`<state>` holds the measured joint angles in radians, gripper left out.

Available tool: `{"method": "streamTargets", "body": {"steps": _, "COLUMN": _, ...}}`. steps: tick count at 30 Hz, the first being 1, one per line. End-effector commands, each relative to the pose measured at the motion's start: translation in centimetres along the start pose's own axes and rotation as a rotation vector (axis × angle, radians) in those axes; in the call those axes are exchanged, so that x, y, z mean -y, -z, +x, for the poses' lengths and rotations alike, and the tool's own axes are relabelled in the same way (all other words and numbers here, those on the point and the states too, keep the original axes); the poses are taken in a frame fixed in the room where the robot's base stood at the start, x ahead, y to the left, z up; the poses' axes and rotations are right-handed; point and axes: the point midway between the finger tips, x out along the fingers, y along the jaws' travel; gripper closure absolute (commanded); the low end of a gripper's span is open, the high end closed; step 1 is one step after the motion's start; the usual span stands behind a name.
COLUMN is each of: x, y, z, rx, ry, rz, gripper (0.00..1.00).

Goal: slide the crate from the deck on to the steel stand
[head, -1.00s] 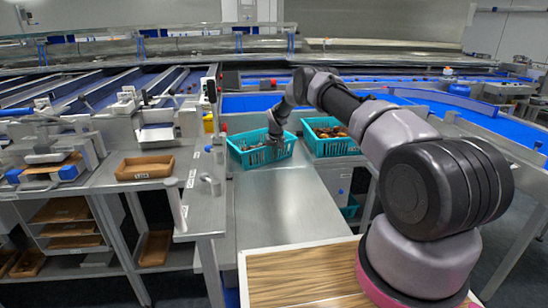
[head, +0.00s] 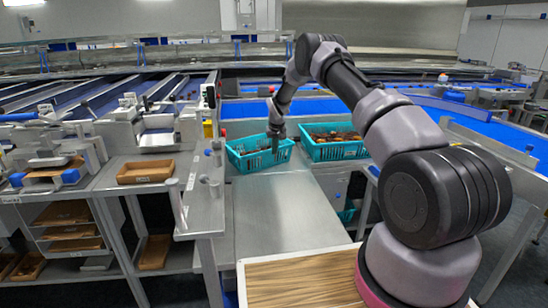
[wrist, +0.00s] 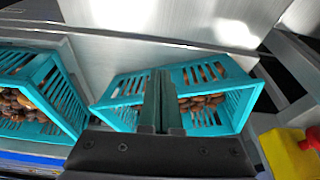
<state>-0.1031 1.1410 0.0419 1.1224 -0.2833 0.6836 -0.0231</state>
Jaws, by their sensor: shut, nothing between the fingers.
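A teal slatted crate (head: 240,163) with brown dates in it sits at the far end of a bare steel surface (head: 280,215). A second teal crate of dates (head: 335,153) stands close on its right. My gripper (head: 275,149) is shut and empty, pointing down at the right part of the first crate. In the wrist view, the shut fingers (wrist: 160,78) overlap this crate (wrist: 235,105), hiding part of its wall and dates. I cannot tell whether they touch it. The second crate also shows at the left of the wrist view (wrist: 70,100).
A side bench with a brown tray (head: 146,171) stands left of the steel surface. A blue conveyor belt (head: 440,120) runs behind and right. A yellow object (wrist: 288,152) lies near the crate in the wrist view. The steel in front of the crates is clear.

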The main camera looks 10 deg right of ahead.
Motion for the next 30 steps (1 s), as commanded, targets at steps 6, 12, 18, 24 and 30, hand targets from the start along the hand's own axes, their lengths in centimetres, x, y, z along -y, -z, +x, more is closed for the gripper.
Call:
{"method": "streamTargets", "body": {"steps": 6, "x": 0.0, "y": 0.0, "z": -0.8, "rx": 0.001, "ry": 0.0, "rz": 0.0, "gripper": 1.0}}
{"method": "streamTargets", "body": {"steps": 12, "x": 0.0, "y": 0.0, "z": -0.8, "rx": 0.001, "ry": 0.0, "rz": 0.0, "gripper": 0.92}}
{"method": "streamTargets", "body": {"steps": 18, "x": -0.2, "y": 0.7, "z": -4.3, "rx": -0.014, "ry": 0.004, "rz": 0.015, "gripper": 0.6}}
{"method": "streamTargets", "body": {"steps": 24, "x": -1.2, "y": 1.1, "z": -16.1, "rx": -0.055, "ry": 0.019, "rz": 0.068, "gripper": 0.6}}
{"method": "streamTargets", "body": {"steps": 30, "x": -2.3, "y": -1.9, "z": -29.1, "rx": -0.097, "ry": 0.041, "rz": 0.135, "gripper": 0.6}}
